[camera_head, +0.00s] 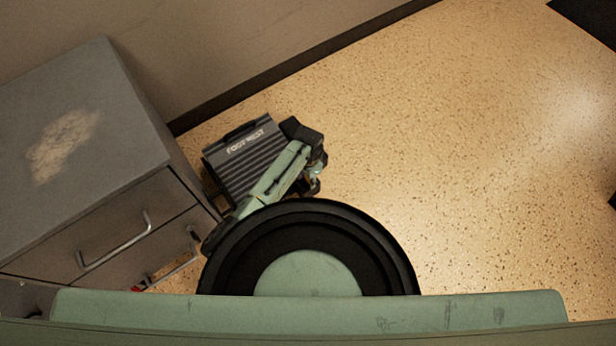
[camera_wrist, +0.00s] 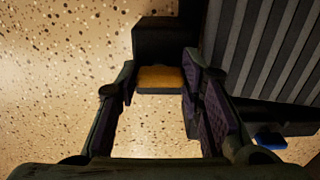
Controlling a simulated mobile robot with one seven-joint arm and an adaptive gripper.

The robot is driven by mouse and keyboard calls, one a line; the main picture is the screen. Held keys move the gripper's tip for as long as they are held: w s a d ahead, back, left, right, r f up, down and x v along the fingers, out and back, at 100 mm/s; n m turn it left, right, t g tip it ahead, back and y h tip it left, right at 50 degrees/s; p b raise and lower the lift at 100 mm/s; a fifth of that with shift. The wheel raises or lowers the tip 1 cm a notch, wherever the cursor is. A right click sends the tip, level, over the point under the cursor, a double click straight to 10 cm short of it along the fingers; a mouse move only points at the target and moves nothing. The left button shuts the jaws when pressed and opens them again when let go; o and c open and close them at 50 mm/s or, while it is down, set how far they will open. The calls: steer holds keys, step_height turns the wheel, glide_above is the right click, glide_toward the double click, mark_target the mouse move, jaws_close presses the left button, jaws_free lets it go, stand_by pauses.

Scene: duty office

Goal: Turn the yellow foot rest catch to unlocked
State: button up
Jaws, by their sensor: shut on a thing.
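The foot rest (camera_head: 233,166) lies on the floor beside the grey cabinet, with a ribbed dark top and "FOOT REST" lettering. In the wrist view its ribbed top (camera_wrist: 262,50) fills the upper right. The yellow catch (camera_wrist: 160,74) sits at the foot rest's side, by a dark block. My gripper (camera_wrist: 159,82) has one finger on each side of the catch and is shut on it. In the head view my gripper (camera_head: 316,178) is at the foot rest's right side, and the catch is hidden there.
A grey cabinet (camera_head: 80,120) with drawer handles stands close on the left. A wall with a dark skirting (camera_head: 290,75) runs behind. A small blue part (camera_wrist: 270,140) shows on the foot rest's near side.

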steer(key=o, duration=1.2)
steer(key=shift+c, duration=0.2)
step_height(320, 180, up, 12)
